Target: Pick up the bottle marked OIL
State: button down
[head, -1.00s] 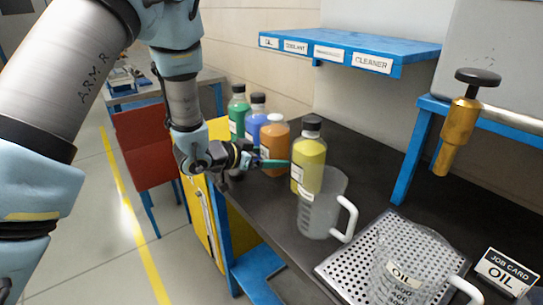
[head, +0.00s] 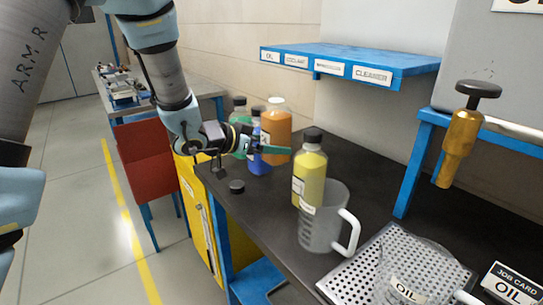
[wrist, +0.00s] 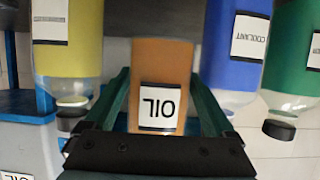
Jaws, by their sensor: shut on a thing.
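The orange bottle (head: 277,125) is between the fingers of my gripper (head: 270,147), which is shut on it. In the head view it is held up, its top above the neighbouring bottles. In the wrist view, which is upside down, the orange bottle (wrist: 160,75) fills the gap between the green fingers of my gripper (wrist: 158,90). Its white label reads OIL. Its neck is hidden behind the gripper there.
A yellow bottle (head: 311,178), blue bottle (head: 258,160) and green bottle (head: 238,147) stand close by on the dark bench. A clear jug (head: 320,230) is beside the yellow one. A black disc (head: 237,187) lies near the bench edge. A labelled blue shelf (head: 345,62) is above.

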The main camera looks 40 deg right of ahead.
aim_at(270, 104)
jog(key=shift+r, duration=5)
jog(key=shift+r, duration=0.15)
jog(key=shift+w+r, duration=0.1)
